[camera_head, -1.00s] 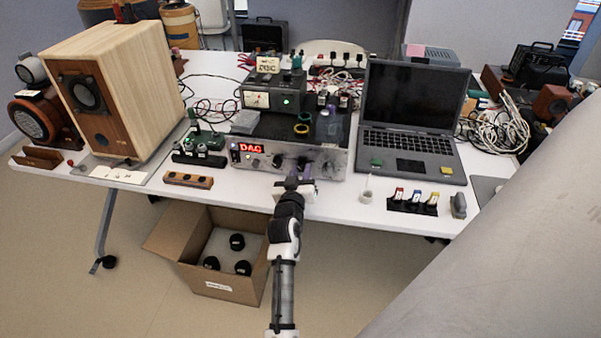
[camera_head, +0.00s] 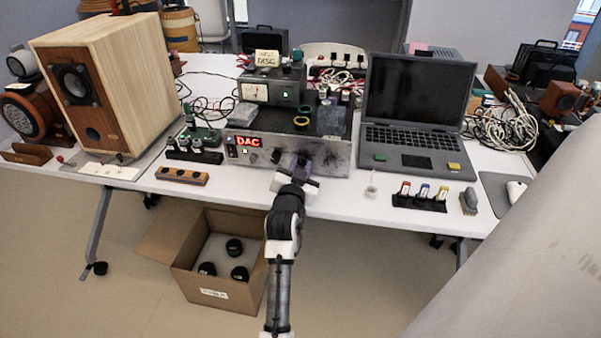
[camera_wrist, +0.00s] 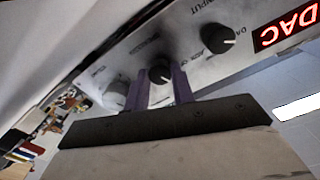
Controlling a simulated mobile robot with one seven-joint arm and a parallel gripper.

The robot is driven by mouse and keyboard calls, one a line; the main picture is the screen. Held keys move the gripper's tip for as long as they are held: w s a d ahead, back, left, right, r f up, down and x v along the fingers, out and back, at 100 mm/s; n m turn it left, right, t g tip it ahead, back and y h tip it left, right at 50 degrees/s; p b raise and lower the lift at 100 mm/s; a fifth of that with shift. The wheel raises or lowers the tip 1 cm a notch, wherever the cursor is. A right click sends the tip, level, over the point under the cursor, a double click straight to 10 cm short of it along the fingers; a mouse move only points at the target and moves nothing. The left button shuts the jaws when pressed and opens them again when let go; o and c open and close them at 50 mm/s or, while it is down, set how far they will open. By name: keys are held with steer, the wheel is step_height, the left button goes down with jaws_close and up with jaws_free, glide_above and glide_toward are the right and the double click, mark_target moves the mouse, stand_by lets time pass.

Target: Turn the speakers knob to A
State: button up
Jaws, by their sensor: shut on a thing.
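The amplifier (camera_head: 335,165) has a silver front panel and a red DAC display (camera_head: 247,142). My gripper (camera_head: 303,163) is at the right half of this panel. In the wrist view, my gripper (camera_wrist: 162,84) has its two purple fingers on either side of a dark round knob (camera_wrist: 160,70) and is shut on it. The lettering by this knob is too blurred to read, so I cannot confirm it is the speakers knob or its setting. The dark input knob (camera_wrist: 219,39) is on one side of it and a silver knob (camera_wrist: 116,96) on the other.
A laptop (camera_head: 415,100) stands right of the amplifier, a large wooden speaker (camera_head: 130,85) to the left. A small wooden block (camera_head: 182,176) and a rack of coloured tubes (camera_head: 420,203) lie near the table's front edge. An open cardboard box (camera_head: 235,297) is on the floor.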

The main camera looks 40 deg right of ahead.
steer(key=shift+m+b, duration=0.3)
steer(key=shift+m, duration=0.2)
steer(key=o, duration=1)
steer(key=b+v, duration=0.2)
steer(key=v, duration=1.2)
steer(key=shift+w, duration=0.1)
